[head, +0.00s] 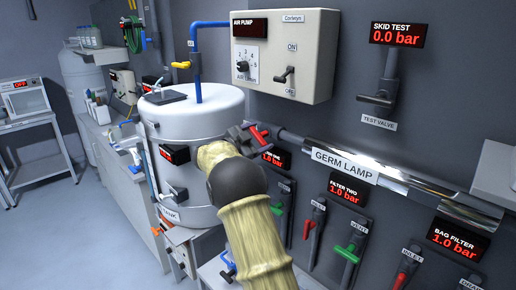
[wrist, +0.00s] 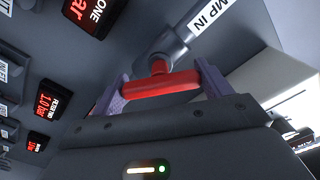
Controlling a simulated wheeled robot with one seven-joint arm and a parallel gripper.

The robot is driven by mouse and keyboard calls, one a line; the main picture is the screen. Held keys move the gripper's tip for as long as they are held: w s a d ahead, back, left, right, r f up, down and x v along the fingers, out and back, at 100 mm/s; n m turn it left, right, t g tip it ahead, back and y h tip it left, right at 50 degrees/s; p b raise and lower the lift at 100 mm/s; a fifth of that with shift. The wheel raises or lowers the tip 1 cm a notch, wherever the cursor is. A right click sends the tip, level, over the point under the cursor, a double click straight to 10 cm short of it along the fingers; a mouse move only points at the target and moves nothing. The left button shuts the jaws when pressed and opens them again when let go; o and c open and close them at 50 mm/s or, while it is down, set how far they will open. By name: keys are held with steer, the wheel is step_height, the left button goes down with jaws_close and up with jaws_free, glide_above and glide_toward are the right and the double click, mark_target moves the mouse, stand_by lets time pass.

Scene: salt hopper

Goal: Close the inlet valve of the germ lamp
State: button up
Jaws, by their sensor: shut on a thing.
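The germ lamp (head: 425,192) is a shiny horizontal metal tube on the grey wall, with a "GERM LAMP" label. A grey pipe (head: 291,137) joins its left end. In the wrist view a label ending in "MP IN" (wrist: 209,24) sits on this pipe (wrist: 176,45). The inlet valve's red handle (wrist: 160,86) lies at an angle to the pipe there. The red handle (head: 259,136) also shows in the head view, partly hidden by my gripper (head: 247,134). My gripper (wrist: 160,90) is shut on the handle, one purple-grey finger at each end.
A white tank (head: 195,115) stands close left of my arm. Below the lamp are the filter two display (head: 346,194) and several red and green valve handles. An air pump box (head: 285,55) is above. A test valve (head: 378,97) is at upper right.

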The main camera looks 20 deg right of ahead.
steer(key=m+b, duration=0.6)
steer(key=b, duration=0.1)
steer(key=shift+f+m, duration=0.3)
steer(key=m+b, duration=0.3)
steer(key=m, duration=0.1)
steer(key=shift+r, duration=0.2)
steer(key=o, duration=1)
steer(key=shift+a, duration=0.1)
steer(key=b+v, duration=0.4)
steer(key=v, duration=1.3)
steer(key=shift+s+a+r, duration=0.1)
steer(key=shift+a, duration=0.05)
